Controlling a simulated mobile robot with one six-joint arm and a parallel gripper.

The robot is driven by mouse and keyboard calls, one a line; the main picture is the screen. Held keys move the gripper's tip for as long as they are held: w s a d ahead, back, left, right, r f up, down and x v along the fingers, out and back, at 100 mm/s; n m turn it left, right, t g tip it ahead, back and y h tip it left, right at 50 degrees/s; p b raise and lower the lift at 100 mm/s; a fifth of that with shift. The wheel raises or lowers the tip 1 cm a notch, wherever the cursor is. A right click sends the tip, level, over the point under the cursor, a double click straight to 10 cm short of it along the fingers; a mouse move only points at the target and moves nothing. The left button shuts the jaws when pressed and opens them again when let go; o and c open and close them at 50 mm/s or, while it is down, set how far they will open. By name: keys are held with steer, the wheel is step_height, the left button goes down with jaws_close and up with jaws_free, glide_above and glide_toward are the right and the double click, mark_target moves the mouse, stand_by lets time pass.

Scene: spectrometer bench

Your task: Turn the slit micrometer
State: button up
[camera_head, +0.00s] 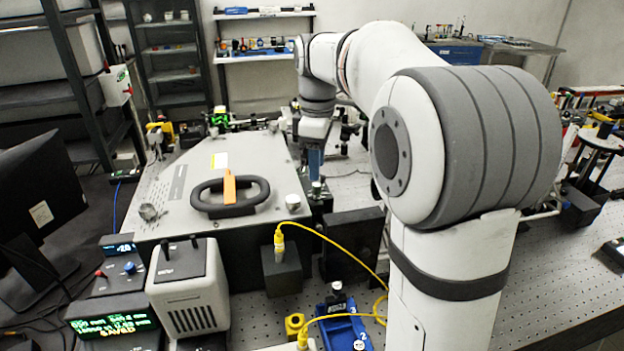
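The spectrometer (245,145) is a large light-grey box on the bench, with a black oval handle on its lid. My arm reaches over from the right, and my gripper (314,166) points down beside the box's right edge. Just under the fingers is a small silver knob (316,187) on a dark mount, which looks like the slit micrometer. I cannot tell whether the fingers touch it or stand just above it. The fingers show as one bluish-grey shape, so their opening is not visible. Any scale on the micrometer is too small to read.
A yellow fibre cable (322,236) loops from a dark block before the spectrometer. A white lamp housing (188,291) and a lit green display (113,321) stand at front left. Optical posts crowd behind my gripper. The perforated bench (270,308) has some bare room in front.

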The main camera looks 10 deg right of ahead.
mark_target(316, 184)
steer(key=shift+f, duration=2.35)
steer(key=shift+c, duration=0.2)
jaws_close()
steer(key=shift+a, duration=0.25)
steer(key=shift+d, duration=0.2)
